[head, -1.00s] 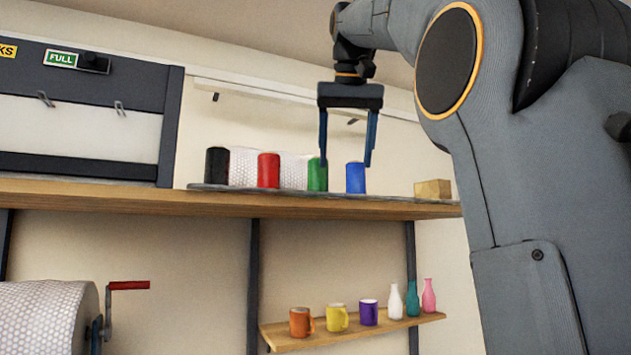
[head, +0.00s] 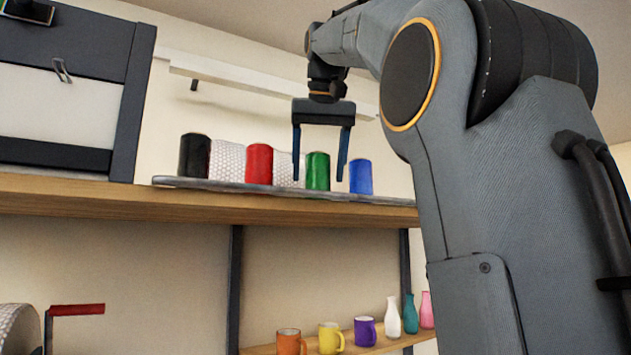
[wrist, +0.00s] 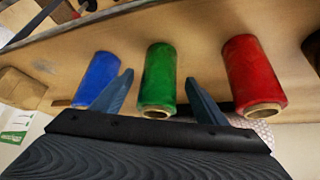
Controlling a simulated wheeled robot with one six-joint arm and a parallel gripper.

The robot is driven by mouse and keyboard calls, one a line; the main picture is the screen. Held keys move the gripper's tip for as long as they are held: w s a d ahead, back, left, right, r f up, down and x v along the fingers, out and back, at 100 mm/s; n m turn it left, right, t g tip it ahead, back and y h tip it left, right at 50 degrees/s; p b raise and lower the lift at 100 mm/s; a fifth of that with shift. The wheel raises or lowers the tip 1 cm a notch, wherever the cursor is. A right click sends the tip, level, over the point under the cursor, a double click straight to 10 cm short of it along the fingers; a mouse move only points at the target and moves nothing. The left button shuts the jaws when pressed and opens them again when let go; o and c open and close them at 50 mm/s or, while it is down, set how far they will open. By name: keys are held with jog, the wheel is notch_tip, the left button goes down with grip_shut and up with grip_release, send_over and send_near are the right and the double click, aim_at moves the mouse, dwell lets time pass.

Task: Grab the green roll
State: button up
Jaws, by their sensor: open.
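The green roll (head: 318,172) stands upright on a grey tray (head: 230,187) on the wooden shelf, between the red roll (head: 259,165) and the blue roll (head: 361,177). My gripper (head: 319,180) is open and empty, and its fingers point down on either side of the green roll in the head view. In the wrist view the green roll (wrist: 158,80) lies between the two fingers (wrist: 163,92), apart from both. The blue roll (wrist: 98,80) is left of it there and the red roll (wrist: 252,78) is right.
A black roll (head: 194,156) stands left of the red one, with bubble wrap (head: 228,161) behind. A lower shelf holds mugs (head: 331,338) and bottles (head: 393,317). A dark-framed cabinet (head: 60,95) is at the left.

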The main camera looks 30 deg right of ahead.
aim_at(317, 188)
jog(key=p+x, duration=0.1)
jog(key=x, duration=0.2)
jog(key=p+x, duration=0.1)
jog(key=x, duration=0.1)
jog(key=shift+w+d+f, duration=0.1)
jog(key=shift+w+d, duration=0.15)
jog(key=shift+w, duration=0.2)
jog(key=shift+c, duration=0.5)
jog(key=c, duration=1.2)
notch_tip(317, 188, up, 9)
jog(key=shift+w, duration=0.15)
jog(key=shift+r, duration=0.45)
